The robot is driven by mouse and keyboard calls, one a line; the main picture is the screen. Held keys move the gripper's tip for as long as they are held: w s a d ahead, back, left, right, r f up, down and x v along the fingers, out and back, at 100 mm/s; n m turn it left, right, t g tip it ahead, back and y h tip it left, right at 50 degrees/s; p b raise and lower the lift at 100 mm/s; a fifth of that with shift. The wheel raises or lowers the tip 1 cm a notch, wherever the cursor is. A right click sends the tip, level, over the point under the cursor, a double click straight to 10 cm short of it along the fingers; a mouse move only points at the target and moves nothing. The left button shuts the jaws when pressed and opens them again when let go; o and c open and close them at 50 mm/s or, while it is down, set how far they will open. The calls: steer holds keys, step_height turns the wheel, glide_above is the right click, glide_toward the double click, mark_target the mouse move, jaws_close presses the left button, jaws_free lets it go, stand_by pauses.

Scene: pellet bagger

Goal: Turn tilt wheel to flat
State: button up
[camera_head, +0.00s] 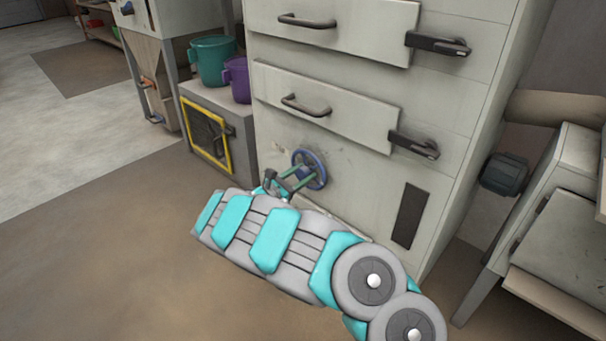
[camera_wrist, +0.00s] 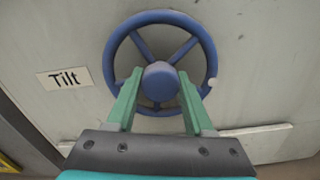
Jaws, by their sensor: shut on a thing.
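The blue tilt wheel (camera_head: 309,169) is on the lower front of the grey cabinet. In the wrist view the wheel (camera_wrist: 160,17) faces me, with spokes, a round hub and a small white mark on its right rim. My gripper (camera_head: 301,174) reaches the wheel from the front. The fingertips' exact contact is partly hidden.
The cabinet (camera_head: 465,85) has drawers with dark protruding handles above the wheel. A low box with a yellow-framed front (camera_head: 208,140) carries a green bucket (camera_head: 211,60) and a purple bucket (camera_head: 237,78) at left. A grey bench (camera_head: 560,215) stands at right. Floor at lower left is clear.

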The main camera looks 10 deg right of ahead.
jaws_close()
steer(key=shift+n+p, duration=0.3)
steer(key=shift+p, duration=0.05)
stand_by(0.3)
steer(key=n+p, duration=0.2)
steer(key=shift+r+n, duration=0.15)
steer(key=shift+n, duration=0.15)
steer(key=n+p, duration=0.3)
steer(key=n, duration=0.2)
steer(key=shift+p, duration=0.3)
steer(key=n+p, duration=0.3)
steer(key=n, duration=0.4)
steer(key=shift+s, duration=0.1)
steer(key=n+p, duration=0.1)
steer(key=n, duration=0.3)
steer(key=shift+n+p, duration=0.3)
steer(key=shift+n, duration=0.4)
